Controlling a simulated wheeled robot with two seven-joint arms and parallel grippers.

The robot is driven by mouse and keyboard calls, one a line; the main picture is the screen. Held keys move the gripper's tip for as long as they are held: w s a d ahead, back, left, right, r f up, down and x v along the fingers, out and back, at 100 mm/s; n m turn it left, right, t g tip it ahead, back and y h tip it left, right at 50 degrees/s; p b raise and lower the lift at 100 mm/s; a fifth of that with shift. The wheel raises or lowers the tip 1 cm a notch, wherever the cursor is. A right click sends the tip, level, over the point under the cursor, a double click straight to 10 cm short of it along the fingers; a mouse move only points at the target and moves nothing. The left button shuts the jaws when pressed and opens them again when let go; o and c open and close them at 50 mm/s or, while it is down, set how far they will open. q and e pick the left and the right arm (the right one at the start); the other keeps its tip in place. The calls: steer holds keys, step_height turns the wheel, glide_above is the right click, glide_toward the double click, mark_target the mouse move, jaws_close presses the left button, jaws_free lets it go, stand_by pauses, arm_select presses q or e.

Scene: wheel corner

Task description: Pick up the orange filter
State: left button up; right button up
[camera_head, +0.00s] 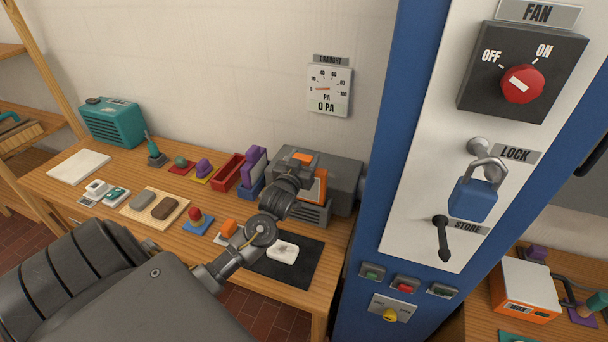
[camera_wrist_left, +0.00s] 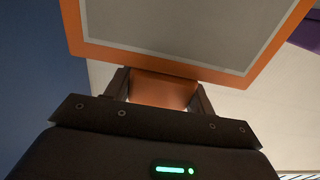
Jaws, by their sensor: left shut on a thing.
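The orange filter (camera_wrist_left: 120,42) shows in the left wrist view as an orange frame around a grey panel, with an orange tab (camera_wrist_left: 162,92) at its near edge. My left gripper (camera_wrist_left: 162,88) is shut on this tab, one finger on each side. In the head view the filter's orange edge (camera_head: 321,186) shows at the front of a grey boxy unit (camera_head: 345,177), partly behind my left wrist. I cannot tell whether the filter sits in the unit or is clear of it. My right gripper is not in view.
A purple filter (camera_head: 252,167) stands in a blue holder left of the grey unit, beside a red tray (camera_head: 228,172). A white block (camera_head: 283,250) lies on a black mat (camera_head: 290,272). The blue cabinet (camera_head: 368,235) stands close on the right.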

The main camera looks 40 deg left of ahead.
arm_select(q)
step_height(320, 180, up, 10)
steer(key=shift+f+b, duration=0.25)
steer(key=shift+b, duration=0.45)
